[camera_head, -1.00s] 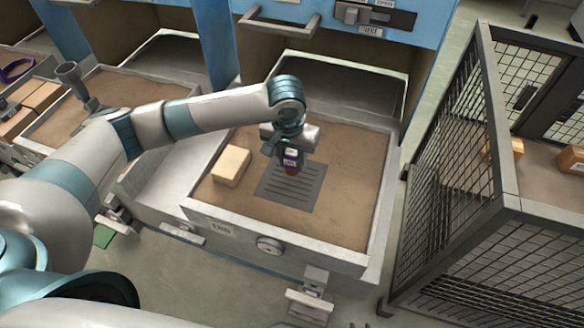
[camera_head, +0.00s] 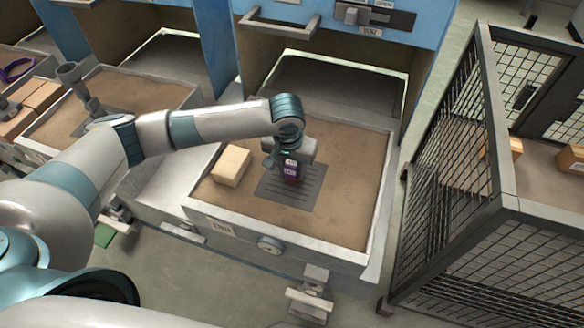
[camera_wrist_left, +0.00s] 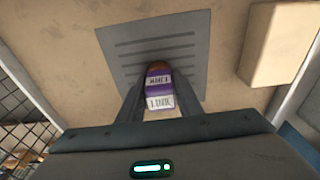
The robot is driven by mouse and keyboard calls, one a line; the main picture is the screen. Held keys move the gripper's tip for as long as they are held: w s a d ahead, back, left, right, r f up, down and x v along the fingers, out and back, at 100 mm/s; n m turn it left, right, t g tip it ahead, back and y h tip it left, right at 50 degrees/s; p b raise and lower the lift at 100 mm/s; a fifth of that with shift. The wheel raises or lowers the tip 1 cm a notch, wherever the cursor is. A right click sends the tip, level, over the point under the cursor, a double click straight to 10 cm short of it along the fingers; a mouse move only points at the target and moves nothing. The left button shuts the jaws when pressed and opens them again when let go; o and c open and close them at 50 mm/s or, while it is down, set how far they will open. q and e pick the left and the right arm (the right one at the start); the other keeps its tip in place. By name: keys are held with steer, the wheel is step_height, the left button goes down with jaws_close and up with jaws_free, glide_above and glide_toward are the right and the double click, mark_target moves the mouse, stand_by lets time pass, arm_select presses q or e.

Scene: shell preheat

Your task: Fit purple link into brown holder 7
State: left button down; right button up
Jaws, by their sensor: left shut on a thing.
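The purple link (camera_head: 291,167), with a white label band, is between the fingers of my left gripper (camera_head: 285,162), which is shut on it above the grey slotted plate (camera_head: 312,187) in the open sand-coloured drawer. In the left wrist view the link (camera_wrist_left: 159,88) reads "LINK" and sits between the two fingers over the slotted plate (camera_wrist_left: 185,33). A small brown patch (camera_wrist_left: 157,68) shows at the link's far end. I cannot tell whether it is the brown holder 7 or part of the link. My right gripper is not in view.
A pale block (camera_head: 231,166) lies left of the plate, with bare drawer floor around. The drawer's front wall (camera_head: 270,238) carries a dial and a label. A mesh cage (camera_head: 440,200) stands to the right; another drawer (camera_head: 135,85) is at the left.

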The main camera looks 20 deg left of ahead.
mark_target(290, 180)
arm_select(q)
steer(key=c, duration=1.5)
jaws_free()
steer(key=shift+o, duration=1.2)
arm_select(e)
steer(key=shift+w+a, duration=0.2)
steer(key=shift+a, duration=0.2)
arm_select(q)
steer(key=shift+r, duration=0.1)
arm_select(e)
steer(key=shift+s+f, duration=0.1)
arm_select(q)
steer(key=shift+r, duration=0.35)
steer(key=r, duration=0.3)
steer(key=s+r, duration=0.1)
steer(key=r, duration=0.2)
steer(key=r+b, duration=0.1)
steer(key=r, duration=0.3)
steer(key=shift+s+r, duration=0.1)
steer(key=shift+s, duration=0.2)
steer(key=shift+s+r, duration=0.1)
steer(key=shift+r, duration=0.45)
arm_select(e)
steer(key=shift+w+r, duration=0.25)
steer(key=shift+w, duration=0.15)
